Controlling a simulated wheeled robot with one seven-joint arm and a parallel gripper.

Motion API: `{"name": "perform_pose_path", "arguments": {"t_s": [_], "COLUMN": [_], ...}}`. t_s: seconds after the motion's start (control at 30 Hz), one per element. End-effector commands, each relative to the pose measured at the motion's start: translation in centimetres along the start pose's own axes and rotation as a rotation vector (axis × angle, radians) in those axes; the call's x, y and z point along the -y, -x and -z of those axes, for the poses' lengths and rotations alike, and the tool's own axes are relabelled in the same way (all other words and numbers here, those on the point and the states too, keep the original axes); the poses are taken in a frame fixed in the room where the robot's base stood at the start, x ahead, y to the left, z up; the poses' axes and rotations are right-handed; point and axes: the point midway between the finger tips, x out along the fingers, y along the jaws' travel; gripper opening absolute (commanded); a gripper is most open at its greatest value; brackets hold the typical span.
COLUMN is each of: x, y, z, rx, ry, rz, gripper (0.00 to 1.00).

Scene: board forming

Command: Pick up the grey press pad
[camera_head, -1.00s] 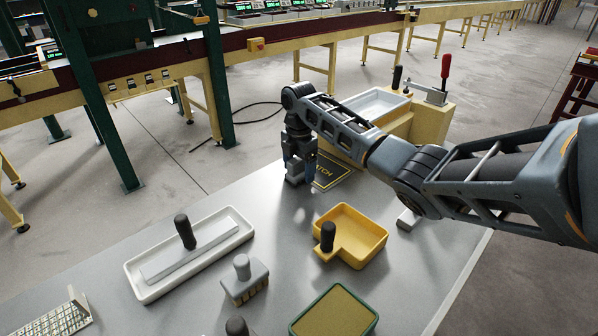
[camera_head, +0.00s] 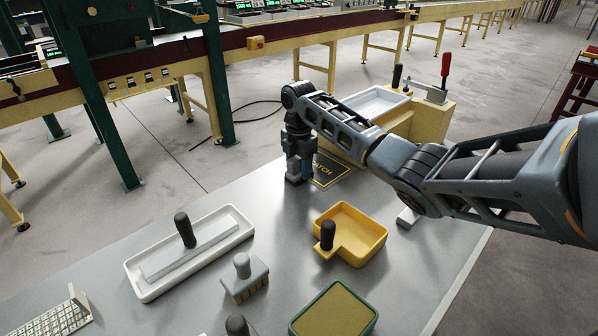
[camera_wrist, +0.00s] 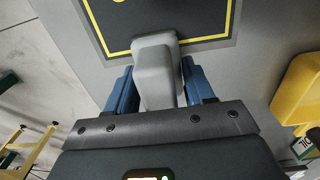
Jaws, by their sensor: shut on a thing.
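The grey press pad (camera_wrist: 156,72) shows in the wrist view as a smooth light-grey block between two blue fingers. My gripper (camera_wrist: 156,95) is shut on it, one finger along each side. In the head view my gripper (camera_head: 299,172) points down at the table's far edge, beside the black mat with a yellow border (camera_head: 330,171). There the gripper hides most of the pad. The pad's far end lies over the mat's border in the wrist view. I cannot tell whether its underside touches the table.
A yellow tray (camera_head: 372,237) with a black-handled tool stands nearby. A white tray (camera_head: 138,284) holds a long black-handled trowel. A grey-handled brush (camera_head: 244,283) and a green-rimmed box (camera_head: 335,312) stand in front. A cream press stand (camera_head: 430,120) is behind my arm.

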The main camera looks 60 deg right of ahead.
Motion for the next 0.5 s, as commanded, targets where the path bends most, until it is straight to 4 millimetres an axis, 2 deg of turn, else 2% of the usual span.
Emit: {"name": "perform_pose_path", "arguments": {"t_s": [0.17, 0.27, 0.5], "x": [0.0, -0.1, -0.1], "y": [0.2, 0.9, 5.3], "z": [0.0, 0.0, 0.0], "rx": [0.000, 0.001, 0.002], "ry": [0.000, 0.001, 0.001], "rz": [-0.001, -0.003, -0.005], "gripper": [0.16, 0.16, 0.16]}}
